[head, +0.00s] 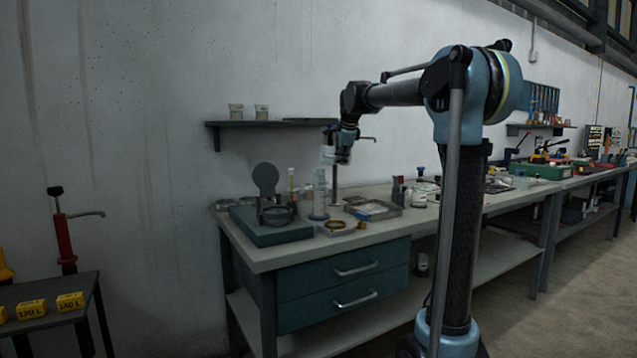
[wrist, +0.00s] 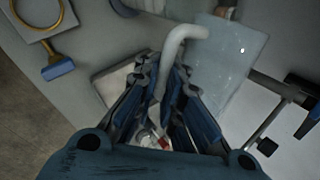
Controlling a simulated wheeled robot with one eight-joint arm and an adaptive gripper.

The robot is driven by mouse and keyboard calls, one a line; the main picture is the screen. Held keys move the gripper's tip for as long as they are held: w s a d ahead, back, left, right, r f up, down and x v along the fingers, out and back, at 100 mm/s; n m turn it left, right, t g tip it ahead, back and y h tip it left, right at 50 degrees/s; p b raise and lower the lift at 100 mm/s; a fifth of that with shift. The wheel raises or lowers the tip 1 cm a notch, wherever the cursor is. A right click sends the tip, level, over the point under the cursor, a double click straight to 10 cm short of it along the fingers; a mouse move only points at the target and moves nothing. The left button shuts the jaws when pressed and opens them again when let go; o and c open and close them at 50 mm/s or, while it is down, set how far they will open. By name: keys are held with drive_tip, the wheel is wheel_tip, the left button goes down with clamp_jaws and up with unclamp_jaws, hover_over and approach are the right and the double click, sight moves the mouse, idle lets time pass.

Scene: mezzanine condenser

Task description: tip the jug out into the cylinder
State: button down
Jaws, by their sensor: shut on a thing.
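The jug (head: 327,155) is pale and see-through, held in the air just above the cylinder. The cylinder (head: 319,196) is clear and stands upright on the bench. My gripper (head: 342,152) is beside the jug in the head view. In the wrist view my gripper (wrist: 166,85) has its blue fingers closed around the jug's white curved handle (wrist: 186,36). The jug's clear body (wrist: 228,62) lies to the right of the fingers there. I cannot tell the jug's exact tilt or its contents. I cannot make out the cylinder in the wrist view.
A metal tray (head: 388,212) and a brass ring on a board (head: 340,227) are near the cylinder. A dark stand (head: 334,183) rises close behind. A wall shelf (head: 230,123) holds two beakers.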

drive_tip(key=shift+a+r, duration=0.1)
idle(0.4)
drive_tip(key=shift+d+f+m+y, duration=0.4)
drive_tip(key=shift+d+f+y, duration=0.2)
drive_tip(key=shift+f+y, duration=0.4)
drive_tip(key=shift+d, duration=0.1)
wheel_tip(320, 180, down, 8)
drive_tip(key=d+m+y+b, duration=0.3)
drive_tip(key=m+y+b, duration=0.1)
drive_tip(key=y, duration=0.8)
drive_tip(key=shift+w+m+y, duration=0.4)
drive_tip(key=shift+m, duration=0.2)
drive_tip(key=shift+s+a, duration=0.1)
